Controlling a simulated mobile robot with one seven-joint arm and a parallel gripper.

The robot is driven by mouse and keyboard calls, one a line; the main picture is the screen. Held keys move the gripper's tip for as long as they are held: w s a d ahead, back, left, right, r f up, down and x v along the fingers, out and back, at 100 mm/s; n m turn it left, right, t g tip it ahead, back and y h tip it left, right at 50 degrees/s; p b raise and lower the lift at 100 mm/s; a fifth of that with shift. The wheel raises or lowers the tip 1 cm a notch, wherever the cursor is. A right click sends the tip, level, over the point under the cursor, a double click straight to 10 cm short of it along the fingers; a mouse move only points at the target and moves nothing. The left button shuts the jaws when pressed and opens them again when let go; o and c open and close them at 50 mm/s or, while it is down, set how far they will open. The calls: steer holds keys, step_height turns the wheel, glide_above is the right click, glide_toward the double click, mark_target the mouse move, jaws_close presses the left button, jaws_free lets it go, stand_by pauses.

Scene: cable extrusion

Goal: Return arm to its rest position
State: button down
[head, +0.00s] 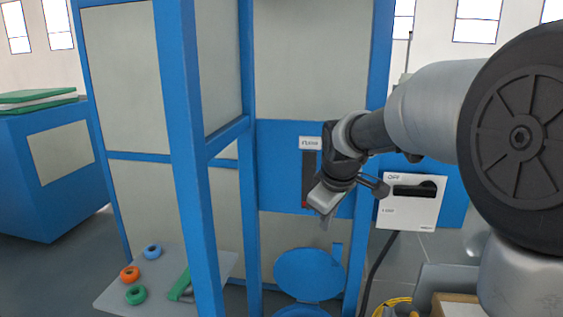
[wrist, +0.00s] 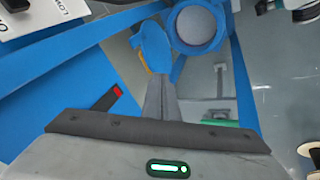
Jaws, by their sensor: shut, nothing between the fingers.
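My arm reaches in from the right in the head view. My gripper (head: 325,218) hangs pointing down in front of the blue machine panel, just below a dark vertical slot with a red mark (head: 305,204). In the wrist view my gripper (wrist: 160,82) shows its grey fingers together, with nothing between them. The red-marked slot (wrist: 117,91) lies to the left of the fingers there. I cannot tell how far the fingertips are from the panel.
A white switch box (head: 410,214) with a black handle is right of my gripper. Blue frame posts (head: 186,120) stand left. A round blue lid (head: 309,274) lies below. A grey shelf (head: 205,262) holds coloured rings (head: 130,273). A black cable (head: 376,268) hangs below the box.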

steer(key=s+d+r+m, duration=0.15)
steer(key=s+m, duration=0.35)
steer(key=s, duration=0.9)
steer(key=s+d+m, duration=0.2)
steer(key=s+m, duration=0.3)
steer(key=s, duration=1)
step_height(320, 180, up, 16)
steer(key=p, duration=1.6)
steer(key=shift+w+a+r, duration=0.2)
steer(key=shift+w, duration=0.2)
